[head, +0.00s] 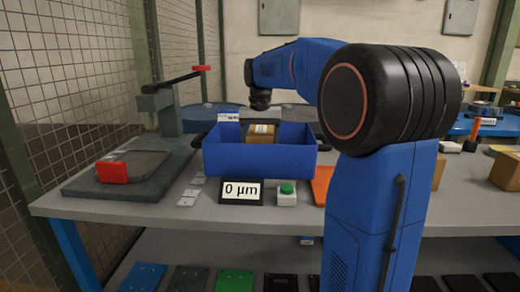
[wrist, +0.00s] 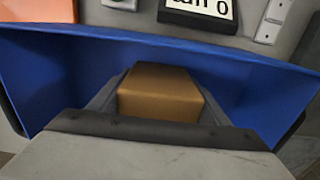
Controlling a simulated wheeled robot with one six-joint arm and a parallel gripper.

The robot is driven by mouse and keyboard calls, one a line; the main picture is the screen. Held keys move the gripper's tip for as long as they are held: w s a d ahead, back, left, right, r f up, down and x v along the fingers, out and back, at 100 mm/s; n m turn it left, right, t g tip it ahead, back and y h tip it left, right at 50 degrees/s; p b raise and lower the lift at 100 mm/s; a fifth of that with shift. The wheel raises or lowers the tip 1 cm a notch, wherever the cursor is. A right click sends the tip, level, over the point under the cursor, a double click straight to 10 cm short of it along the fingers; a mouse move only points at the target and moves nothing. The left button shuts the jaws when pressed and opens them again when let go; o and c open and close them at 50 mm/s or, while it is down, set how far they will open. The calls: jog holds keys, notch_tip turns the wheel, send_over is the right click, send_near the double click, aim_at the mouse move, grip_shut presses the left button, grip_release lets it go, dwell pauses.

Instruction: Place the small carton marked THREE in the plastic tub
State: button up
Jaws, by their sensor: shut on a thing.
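A small brown carton (head: 261,130) with a pale label on its top shows inside the blue plastic tub (head: 260,160) in the head view. I cannot read the marking. In the wrist view the carton (wrist: 160,92) sits between the grey fingers of my gripper (wrist: 160,100), which is shut on it. The blue tub wall (wrist: 270,80) runs around it there. The carton is within the tub's outline, but I cannot tell whether it touches the floor. The fingertips are mostly hidden in the head view.
A display reading 0 µm (head: 241,191) and a green button box (head: 287,192) stand in front of the tub. A lever press with red grips (head: 112,172) is at left. An orange item (head: 322,184) lies right of the tub. Brown boxes (head: 505,168) stand at right.

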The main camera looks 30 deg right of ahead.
jog(key=o, duration=1.9)
jog(key=shift+o, duration=0.2)
notch_tip(320, 180, up, 12)
jog(key=shift+r, duration=0.1)
